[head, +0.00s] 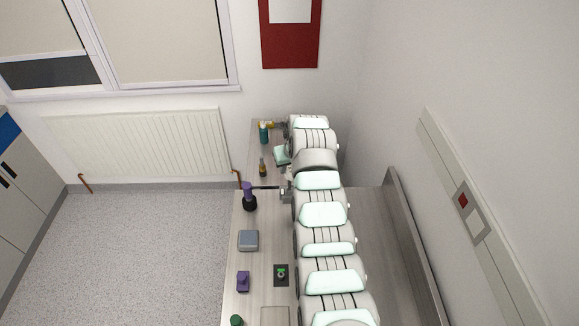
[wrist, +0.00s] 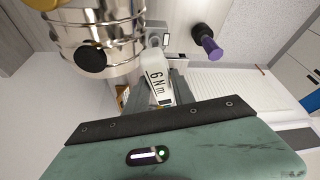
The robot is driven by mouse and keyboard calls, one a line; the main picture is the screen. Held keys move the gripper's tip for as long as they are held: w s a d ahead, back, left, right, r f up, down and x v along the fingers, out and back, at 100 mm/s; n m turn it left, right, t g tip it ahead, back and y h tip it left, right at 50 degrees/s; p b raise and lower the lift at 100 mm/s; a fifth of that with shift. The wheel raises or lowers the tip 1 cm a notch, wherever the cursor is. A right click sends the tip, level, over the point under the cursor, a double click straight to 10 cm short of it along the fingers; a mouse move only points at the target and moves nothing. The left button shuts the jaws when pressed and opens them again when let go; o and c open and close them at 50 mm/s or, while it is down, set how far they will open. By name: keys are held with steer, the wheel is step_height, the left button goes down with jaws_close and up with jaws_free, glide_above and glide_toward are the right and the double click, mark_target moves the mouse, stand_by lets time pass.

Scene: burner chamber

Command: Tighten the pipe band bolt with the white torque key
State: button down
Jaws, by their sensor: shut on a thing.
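In the wrist view, the white torque key (wrist: 156,80), marked "6 Nm", is held between the grey fingers of my gripper (wrist: 162,88). My gripper is shut on it. A shiny metal pipe (wrist: 115,40) with ribbed bands lies just left of the key, with a round black cap (wrist: 90,58) on its side. I cannot tell whether the key touches the pipe or its band. I cannot make out the band bolt. In the head view my arm covers the pipe, and I cannot make out the key.
A purple-handled tool on a black base (head: 249,196) stands at the bench's left edge; it also shows in the wrist view (wrist: 207,42). A grey-blue box (head: 248,240), a small purple item (head: 242,282) and a black device (head: 281,275) sit nearer. Bare bench (head: 375,235) lies right of my arm.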

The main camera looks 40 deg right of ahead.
steer(key=shift+f, duration=0.2)
stand_by(0.5)
steer(key=shift+f+b, duration=0.6)
steer(key=shift+f, duration=0.25)
steer(key=shift+f, duration=0.1)
steer(key=shift+w+a+m, duration=0.1)
steer(key=shift+a+m, duration=0.05)
steer(key=shift+m, duration=0.55)
steer(key=shift+m+h, duration=0.4)
steer(key=shift+m, duration=0.1)
